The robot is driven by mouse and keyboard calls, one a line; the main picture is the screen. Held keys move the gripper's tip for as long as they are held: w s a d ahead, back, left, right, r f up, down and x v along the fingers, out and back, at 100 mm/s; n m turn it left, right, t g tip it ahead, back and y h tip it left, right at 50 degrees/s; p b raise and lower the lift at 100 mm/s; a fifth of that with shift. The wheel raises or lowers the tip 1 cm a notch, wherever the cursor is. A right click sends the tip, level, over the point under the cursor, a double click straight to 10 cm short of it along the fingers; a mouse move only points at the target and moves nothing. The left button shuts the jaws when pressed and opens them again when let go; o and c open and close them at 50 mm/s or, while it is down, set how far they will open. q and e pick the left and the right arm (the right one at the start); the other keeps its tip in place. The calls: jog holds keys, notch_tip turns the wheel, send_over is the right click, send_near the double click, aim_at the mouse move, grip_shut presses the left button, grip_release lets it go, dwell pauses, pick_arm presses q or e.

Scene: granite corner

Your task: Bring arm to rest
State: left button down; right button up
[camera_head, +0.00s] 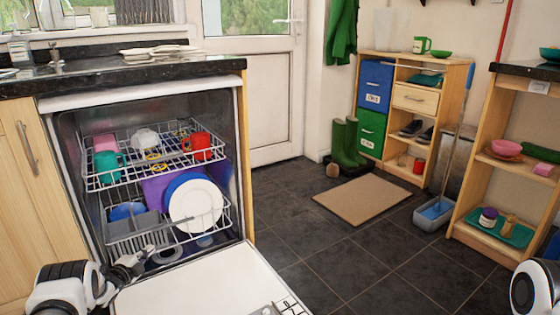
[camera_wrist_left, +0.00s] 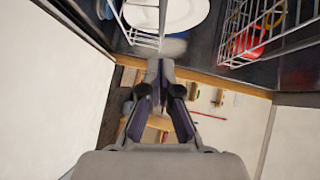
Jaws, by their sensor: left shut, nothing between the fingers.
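My left arm comes in from the lower left in the head view. Its gripper (camera_head: 140,262) is in front of the open dishwasher (camera_head: 242,160), low by the lower rack and above the lowered door (camera_head: 205,285). In the left wrist view the gripper (camera_wrist_left: 160,70) has its fingertips together with nothing between them. A white plate (camera_wrist_left: 170,12) and rack wires (camera_wrist_left: 140,38) lie beyond the tips. Of my right arm only a white and black joint shows at the lower right edge of the head view; its gripper is out of view.
The upper rack (camera_head: 100,182) holds a teal mug (camera_head: 107,167) and a red mug (camera_head: 197,145). The lower rack holds a white plate (camera_head: 195,205).

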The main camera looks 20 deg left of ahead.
pick_arm(q)
jog(key=w+d+r+h+p, duration=0.1)
jog(key=w+d+r, duration=0.15)
jog(key=d, duration=0.45)
jog(key=w+d+r+h+p, duration=0.1)
jog(key=w+d+h, duration=0.1)
jog(key=w+d, duration=0.35)
jog(key=s+d+f+n+g+p, duration=0.15)
jog(key=s+d+f, duration=0.3)
jog(key=d, duration=0.55)
jog(key=s+d+f+n+g+b, duration=0.1)
jog(key=s+d+f+n+g, duration=0.3)
jog(key=d, duration=0.6)
jog(key=s+d+f+n+g, duration=0.1)
jog(key=s+d+g, duration=0.15)
jog(key=s, duration=0.45)
jog(key=s+d+f+n+g+p, duration=0.1)
jog(key=s+d, duration=0.2)
jog(key=s, duration=0.4)
jog(key=s+d+f+n+g, duration=0.1)
jog(key=s+d, duration=0.2)
jog(key=s, duration=0.4)
jog(key=s+a+r+n+g+y, duration=0.2)
jog(key=s+n+g, duration=0.5)
jog(key=s, duration=1.5)
notch_tip(320, 180, up, 39)
jog(key=d+p, duration=0.1)
jog(key=p, duration=3.7)
jog(key=shift+n+t+p, duration=0.3)
jog(key=shift+n, duration=0.05)
